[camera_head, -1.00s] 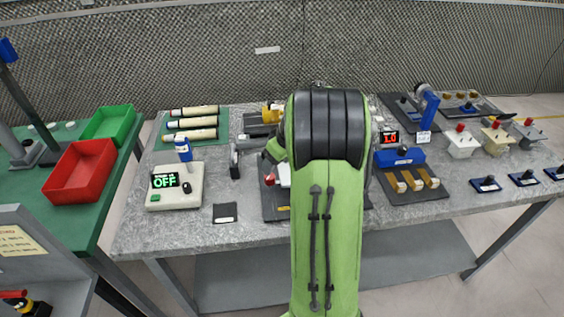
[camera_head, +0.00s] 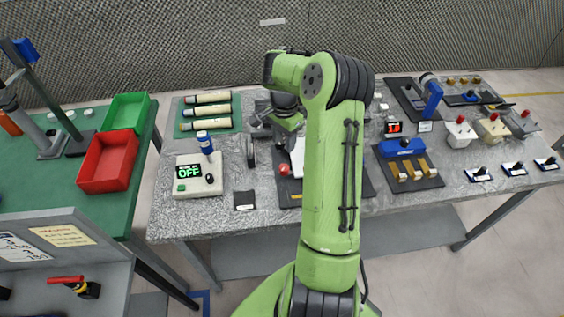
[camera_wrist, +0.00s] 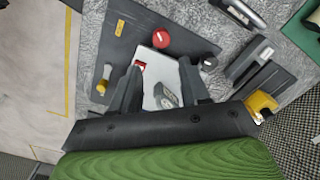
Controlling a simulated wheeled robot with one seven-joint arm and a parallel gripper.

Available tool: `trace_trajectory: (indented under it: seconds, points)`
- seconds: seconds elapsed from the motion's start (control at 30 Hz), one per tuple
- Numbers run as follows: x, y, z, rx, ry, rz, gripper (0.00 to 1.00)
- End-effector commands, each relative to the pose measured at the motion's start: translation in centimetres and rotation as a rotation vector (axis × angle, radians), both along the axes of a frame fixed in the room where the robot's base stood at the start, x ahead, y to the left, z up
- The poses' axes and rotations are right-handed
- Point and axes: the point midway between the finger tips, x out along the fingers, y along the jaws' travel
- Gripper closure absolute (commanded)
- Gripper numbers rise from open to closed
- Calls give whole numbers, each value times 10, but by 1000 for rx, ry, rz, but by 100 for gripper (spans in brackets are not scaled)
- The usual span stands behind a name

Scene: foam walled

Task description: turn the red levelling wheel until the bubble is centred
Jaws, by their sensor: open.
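The red levelling wheel (camera_wrist: 160,40) is a round knob at the edge of a white plate (camera_wrist: 152,62), beyond my fingertips in the wrist view. It also shows in the head view (camera_head: 284,169), left of my forearm. My gripper (camera_wrist: 162,66) is open and empty, with its two dark fingers over the white plate and apart from the wheel. A dark knob (camera_wrist: 210,63) lies right of the right finger. A pale knob (camera_wrist: 103,80) lies left of the left finger. A grey part (camera_wrist: 166,95) sits between the fingers; I cannot make out a bubble.
A blue device (camera_head: 402,147) stands to the right. A grey block (camera_wrist: 262,75) and a yellow piece (camera_wrist: 262,104) are close to my gripper's right side.

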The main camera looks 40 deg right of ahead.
Motion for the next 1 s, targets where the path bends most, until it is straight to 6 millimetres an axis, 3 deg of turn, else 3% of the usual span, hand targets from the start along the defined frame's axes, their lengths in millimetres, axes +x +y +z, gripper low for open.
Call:
trace_trajectory:
  seconds: [0.03,0.3,0.5,0.87,1.0]
  points:
    - [-1,0,-16,5,4,0,54]
    - [-1,1,-85,5,2,4,54]
    - [0,0,-121,1,0,4,54]
    - [1,0,-130,-2,-2,5,54]
    - [1,0,-130,-2,-1,6,76]
